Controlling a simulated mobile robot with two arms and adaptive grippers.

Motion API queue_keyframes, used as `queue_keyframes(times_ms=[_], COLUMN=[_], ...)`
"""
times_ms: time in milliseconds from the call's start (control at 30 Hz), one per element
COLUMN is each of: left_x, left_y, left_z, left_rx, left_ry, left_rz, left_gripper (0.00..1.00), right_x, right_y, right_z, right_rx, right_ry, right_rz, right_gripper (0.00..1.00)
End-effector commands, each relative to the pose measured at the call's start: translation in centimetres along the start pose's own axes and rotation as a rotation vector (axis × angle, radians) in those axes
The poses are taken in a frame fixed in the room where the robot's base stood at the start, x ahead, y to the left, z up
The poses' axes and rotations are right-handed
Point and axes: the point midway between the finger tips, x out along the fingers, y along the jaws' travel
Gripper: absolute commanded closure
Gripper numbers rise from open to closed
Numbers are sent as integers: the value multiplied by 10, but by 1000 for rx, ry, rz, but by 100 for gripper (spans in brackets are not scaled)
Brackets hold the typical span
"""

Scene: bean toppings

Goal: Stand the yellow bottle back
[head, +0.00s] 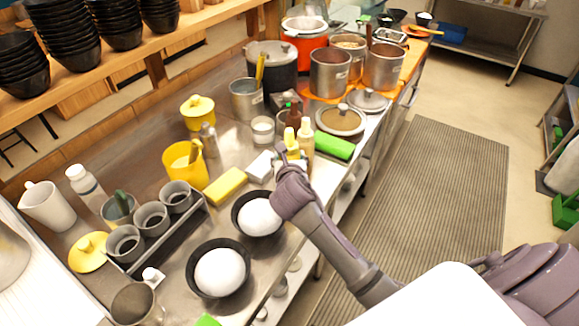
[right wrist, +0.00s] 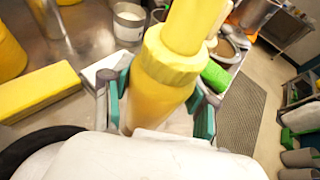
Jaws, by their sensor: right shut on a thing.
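The yellow bottle (right wrist: 165,75) fills the middle of the right wrist view, roughly upright with a slight lean, between the green-padded fingers of my right gripper (right wrist: 160,105). In the head view the bottle (head: 291,143) shows just beyond my right gripper (head: 283,158), which is shut on it at the counter's right side. The gripper hides the bottle's lower part, so I cannot tell whether its base touches the counter. My left gripper is not in the head view.
A cream bottle (head: 306,135) and a dark red bottle (head: 294,116) stand close by. A green block (head: 334,148) lies to the right and a yellow block (head: 225,185) to the left. Black bowls of white food, one being this bowl (head: 220,270), sit in front.

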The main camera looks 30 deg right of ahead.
Motion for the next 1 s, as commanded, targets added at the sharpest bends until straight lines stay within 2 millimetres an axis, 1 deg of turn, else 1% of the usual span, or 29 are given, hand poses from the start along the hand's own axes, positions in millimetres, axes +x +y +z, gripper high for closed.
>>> queue_keyframes(times_ms=[33, 100, 200, 600, 633, 733, 767, 1000], left_x=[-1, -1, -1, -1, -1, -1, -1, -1], left_y=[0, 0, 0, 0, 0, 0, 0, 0], left_z=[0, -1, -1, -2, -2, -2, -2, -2], left_rx=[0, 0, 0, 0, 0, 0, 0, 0], left_ry=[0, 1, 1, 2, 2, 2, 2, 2], left_rz=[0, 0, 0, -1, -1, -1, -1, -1], left_gripper=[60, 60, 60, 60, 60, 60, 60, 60], right_x=[2, 7, 11, 13, 13, 13, 13, 13], right_y=[0, 0, 0, 0, 0, 0, 0, 0], right_z=[-9, -19, -29, -33, -34, -34, -34, -34], right_rx=[0, -2, 0, -2, -2, -2, -2, -1], right_ry=[5, 6, 3, 1, 3, 3, 3, 3], right_rz=[-1, 0, 0, 0, 0, 0, 0, 0], right_gripper=[64, 64, 64, 64, 37, 20, 17, 17])
